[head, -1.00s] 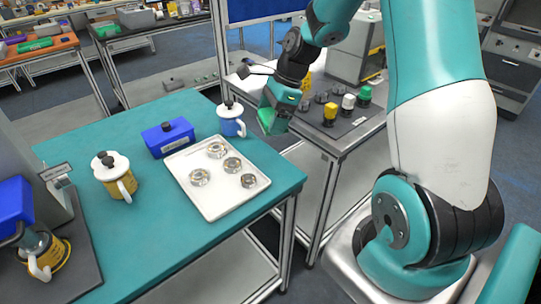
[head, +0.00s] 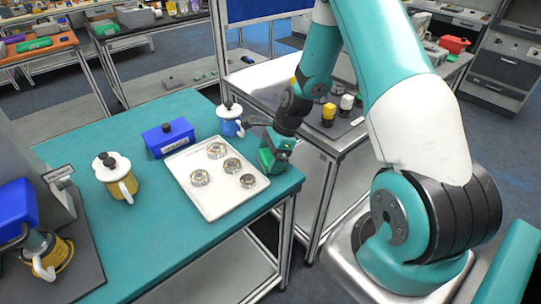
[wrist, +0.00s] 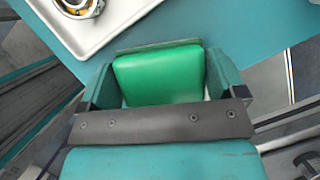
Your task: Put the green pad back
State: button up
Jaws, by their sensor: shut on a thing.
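My gripper (head: 274,158) is shut on a green pad (wrist: 160,78). In the wrist view the pad sits between the two teal fingers, and its smooth top face shows. In the head view the gripper hangs near the right corner of the teal table (head: 120,240), to the right of the white tray (head: 222,205). The pad is small and partly hidden by the gripper there. I cannot tell whether it touches the tabletop.
The tray holds several metal rings. A blue box (head: 168,138), a white-and-blue lidded mug (head: 229,122) and a yellow lidded mug (head: 122,185) stand nearby. A machine (head: 20,150) is at left. A second table (head: 345,140) bears yellow and white-topped items.

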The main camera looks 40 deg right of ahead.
jog(key=shift+f, duration=0.1)
jog(key=o, duration=0.6)
jog(key=b+v, duration=0.2)
jog(key=v, duration=1)
jog(key=s+a+r+n, duration=0.3)
jog(key=a+r+n, duration=0.25)
jog(key=a, duration=0.25)
jog(key=s+a+r+n, duration=0.2)
jog(key=a+r+n, duration=0.2)
jog(key=a+n, duration=0.35)
jog(key=s+a+r+n, duration=0.1)
jog(key=s+a+n, duration=0.2)
jog(key=s+n, duration=0.2)
jog(key=s+a+r+n+g, duration=0.1)
jog(key=s+a+r+n, duration=0.1)
jog(key=s+a+n, duration=0.2)
jog(key=s+a+r+n, duration=0.1)
jog(key=s+a+n, duration=0.3)
jog(key=s+n, duration=0.2)
jog(key=shift+s+r+n+g, duration=0.25)
jog(key=shift+s+n+g, duration=0.1)
jog(key=shift+n, duration=0.25)
